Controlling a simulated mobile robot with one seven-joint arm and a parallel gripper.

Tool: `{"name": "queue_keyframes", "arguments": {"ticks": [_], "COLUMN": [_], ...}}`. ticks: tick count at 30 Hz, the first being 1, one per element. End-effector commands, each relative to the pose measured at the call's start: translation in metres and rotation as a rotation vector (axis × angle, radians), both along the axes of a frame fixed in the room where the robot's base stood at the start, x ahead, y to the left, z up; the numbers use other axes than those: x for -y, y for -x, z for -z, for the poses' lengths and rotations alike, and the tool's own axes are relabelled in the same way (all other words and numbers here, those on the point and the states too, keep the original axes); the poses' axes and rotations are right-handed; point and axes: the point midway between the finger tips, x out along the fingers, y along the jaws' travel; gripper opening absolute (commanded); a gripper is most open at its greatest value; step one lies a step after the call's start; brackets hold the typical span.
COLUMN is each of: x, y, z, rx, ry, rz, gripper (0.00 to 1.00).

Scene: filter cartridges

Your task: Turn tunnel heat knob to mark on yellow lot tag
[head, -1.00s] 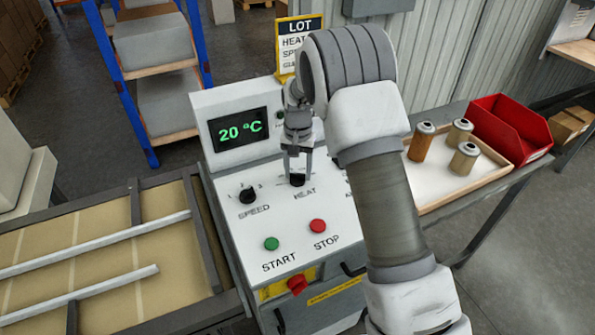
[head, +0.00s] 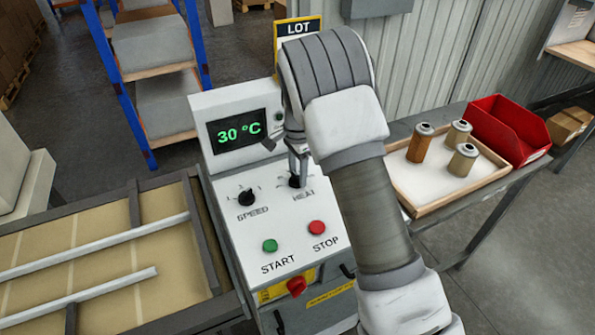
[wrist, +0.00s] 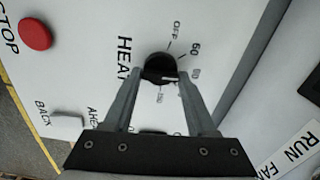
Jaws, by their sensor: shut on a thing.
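The black heat knob (head: 297,181) sits on the white control panel (head: 225,225), above the HEAT label. My gripper (head: 299,176) points down and is shut on this knob. In the wrist view both fingers (wrist: 152,88) flank the heat knob (wrist: 160,67). OFF, 60 and other partly blurred marks ring the knob there. The display (head: 238,131) reads 30 °C in green. The yellow lot tag (head: 297,28) stands behind the panel; only its LOT heading reads clearly, and my arm hides its lower lines.
The speed knob (head: 246,198) is left of the heat knob. The green START button (head: 270,246) and red STOP button (head: 317,227) are below. A wooden tray (head: 440,208) with three cartridges and a red bin (head: 508,130) stand to the right.

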Motion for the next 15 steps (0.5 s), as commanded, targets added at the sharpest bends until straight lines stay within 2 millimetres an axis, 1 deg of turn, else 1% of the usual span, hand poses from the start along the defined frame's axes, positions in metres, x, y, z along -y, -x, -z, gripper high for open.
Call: {"name": "queue_keyframes", "arguments": {"ticks": [6, 15], "x": [-0.0001, 0.0002], "y": [-0.0007, -0.0008], "z": [-0.0013, -0.0013], "rx": [0.003, 0.004], "ry": [0.0, -0.001], "rz": [0.067, 0.09], "gripper": [0.02, 0.02]}}
